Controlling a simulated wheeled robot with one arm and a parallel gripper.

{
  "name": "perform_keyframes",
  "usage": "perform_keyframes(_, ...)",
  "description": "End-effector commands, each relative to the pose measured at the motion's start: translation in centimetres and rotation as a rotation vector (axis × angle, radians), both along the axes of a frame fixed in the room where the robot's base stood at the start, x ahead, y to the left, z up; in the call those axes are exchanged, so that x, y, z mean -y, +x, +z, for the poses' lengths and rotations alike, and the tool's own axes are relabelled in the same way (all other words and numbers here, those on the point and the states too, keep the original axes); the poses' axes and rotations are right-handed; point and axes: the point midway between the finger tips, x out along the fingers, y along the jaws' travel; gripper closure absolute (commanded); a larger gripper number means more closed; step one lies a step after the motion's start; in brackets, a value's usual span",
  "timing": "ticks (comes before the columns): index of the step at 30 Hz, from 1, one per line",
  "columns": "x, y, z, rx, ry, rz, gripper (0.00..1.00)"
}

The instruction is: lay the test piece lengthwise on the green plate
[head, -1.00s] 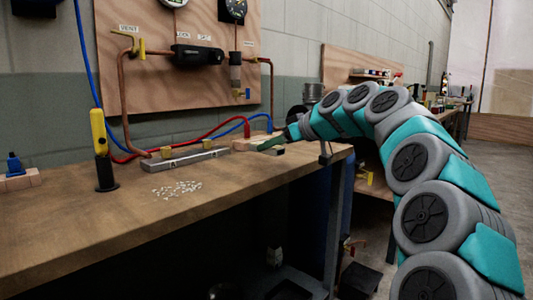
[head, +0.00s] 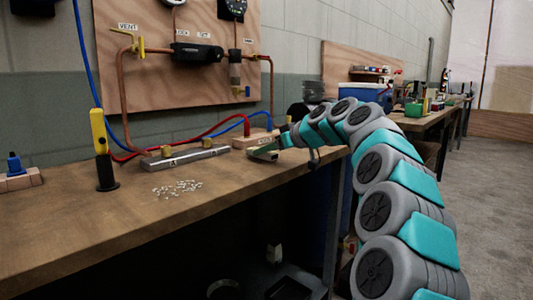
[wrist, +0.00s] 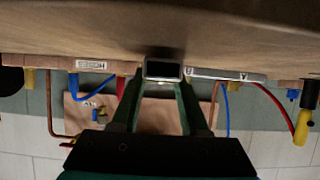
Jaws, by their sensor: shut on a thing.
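My gripper (head: 265,150) is at the right end of the workbench, low over its top near the wall side. Its dark green fingers (wrist: 157,100) are shut on the test piece, a short grey rectangular tube (wrist: 163,69). The wrist view looks at its dark open end, held between the fingertips. In the head view the test piece is small and mostly hidden by the fingers. I cannot tell whether it touches the bench. I cannot make out the green plate in either view.
A long metal bar (head: 185,157) lies on the bench left of my gripper. A wooden block (head: 250,140) with red and blue hoses is just behind. White bits (head: 177,188) and a yellow-handled tool (head: 99,135) are farther left.

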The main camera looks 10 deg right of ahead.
Motion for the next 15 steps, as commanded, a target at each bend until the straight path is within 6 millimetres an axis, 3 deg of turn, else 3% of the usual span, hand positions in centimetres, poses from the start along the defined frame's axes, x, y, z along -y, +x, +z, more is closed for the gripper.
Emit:
perform_keyframes(14, -0.03, -0.07, -1.16, 0.001, -0.001, 0.001, 1.0)
perform_keyframes(15, -0.04, -0.07, -1.04, 0.001, -0.001, 0.0, 0.52)
